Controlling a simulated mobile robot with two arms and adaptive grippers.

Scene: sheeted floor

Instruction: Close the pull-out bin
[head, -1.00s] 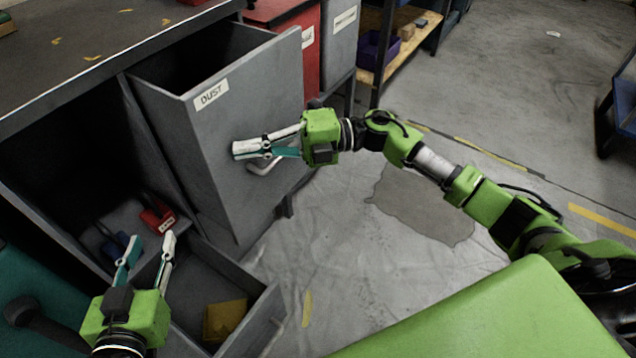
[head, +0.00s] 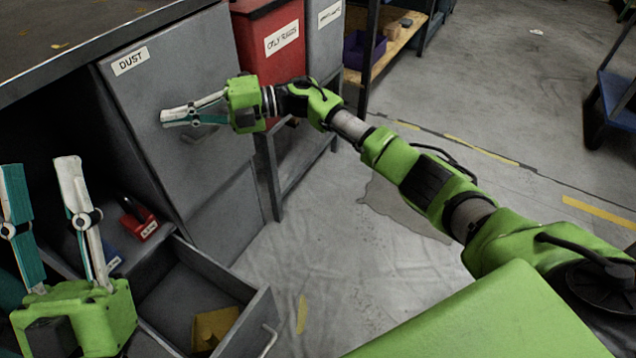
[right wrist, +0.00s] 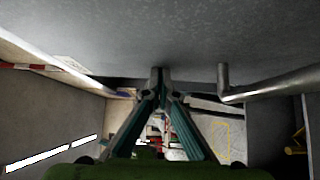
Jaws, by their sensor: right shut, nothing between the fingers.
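The pull-out bin (head: 175,85), a grey box front with a DUST label, stands under the worktop. Its front now sits close against the worktop edge, and no open top shows. A bar handle (head: 200,134) is on its front, partly behind my right gripper (head: 167,117). That gripper is shut and empty, with its tips at the bin front beside the handle; whether they touch is hard to tell. In the right wrist view the grey front (right wrist: 160,35) fills the top, with the handle (right wrist: 275,88) right of the fingers. My left gripper (head: 40,168) is open and empty at the lower left.
A low open drawer (head: 245,290) with a yellow item (head: 213,327) juts out below. A red padlock-like item (head: 140,220) lies near the left gripper. A red bin (head: 270,50) stands beyond the DUST bin. The floor at centre is clear.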

